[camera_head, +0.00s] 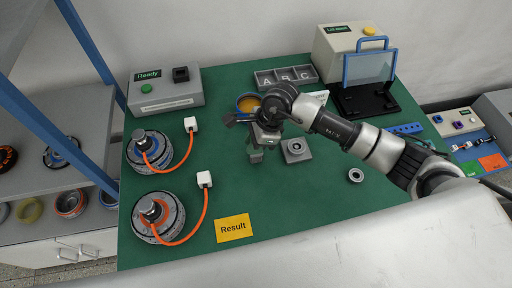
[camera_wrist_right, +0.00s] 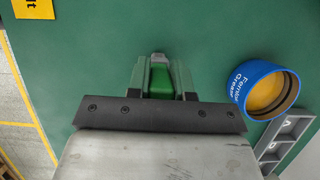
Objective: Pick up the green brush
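The green brush (camera_wrist_right: 160,83) shows in the right wrist view as a bright green part with a grey tip beyond it. It sits between the two fingers of my right gripper (camera_wrist_right: 160,76), which are close along both its sides; the gripper looks shut on it. In the head view my right gripper (camera_head: 256,156) points down over the green table (camera_head: 300,210), left of a small grey block. There the brush is largely hidden by the gripper, and its height above the table is hard to tell. My left gripper is in neither view.
A blue-rimmed grease tin (camera_wrist_right: 266,91) stands right of the gripper in the wrist view, beside a grey A-B-C tray (camera_head: 286,77). A grey block (camera_head: 296,151) is close by. Two hub motors (camera_head: 148,152) (camera_head: 157,217) with orange cables lie left. A yellow Result card (camera_head: 234,228) lies in front.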

